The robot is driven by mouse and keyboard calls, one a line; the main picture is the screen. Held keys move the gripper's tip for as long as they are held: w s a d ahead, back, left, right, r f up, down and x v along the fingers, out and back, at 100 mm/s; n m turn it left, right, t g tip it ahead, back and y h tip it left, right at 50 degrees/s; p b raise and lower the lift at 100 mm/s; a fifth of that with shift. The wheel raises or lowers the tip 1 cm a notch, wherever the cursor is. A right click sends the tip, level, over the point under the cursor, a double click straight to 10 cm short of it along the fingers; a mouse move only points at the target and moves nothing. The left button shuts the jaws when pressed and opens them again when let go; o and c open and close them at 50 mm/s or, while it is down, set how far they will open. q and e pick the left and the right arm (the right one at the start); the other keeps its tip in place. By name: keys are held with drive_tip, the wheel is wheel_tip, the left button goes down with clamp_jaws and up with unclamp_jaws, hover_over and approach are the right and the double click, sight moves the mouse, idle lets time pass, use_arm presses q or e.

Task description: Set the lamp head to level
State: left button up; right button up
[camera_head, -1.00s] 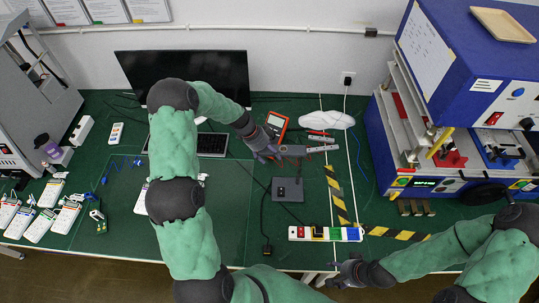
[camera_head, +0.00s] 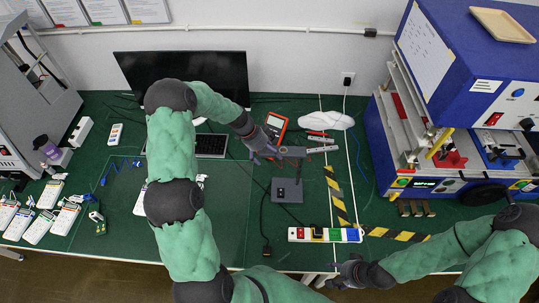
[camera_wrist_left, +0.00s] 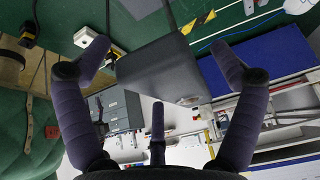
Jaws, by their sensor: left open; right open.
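A dark grey square unit (camera_head: 287,190) with a cable stands on the green bench; it looks like the lamp's base. A thin grey bar (camera_head: 296,151) above it may be the lamp head; its tilt is hard to judge. My left gripper (camera_head: 274,149) is open at the bar's left end, and I cannot tell whether they touch. In the left wrist view a large grey slab (camera_wrist_left: 165,65) lies between and beyond the spread fingers of this gripper (camera_wrist_left: 160,58); which lamp part it is stays unclear. My right gripper (camera_head: 338,273) is open and empty near the bench's front edge.
A power strip (camera_head: 325,235) lies in front of the unit. An orange multimeter (camera_head: 275,125) and a white oval object (camera_head: 330,120) lie behind. A blue test machine (camera_head: 455,130) stands on the right, a black monitor (camera_head: 215,75) at the back. Striped tape marks the bench.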

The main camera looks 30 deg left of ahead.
use_arm(q)
drive_tip(key=v, duration=1.1)
drive_tip(key=shift+s, duration=0.1)
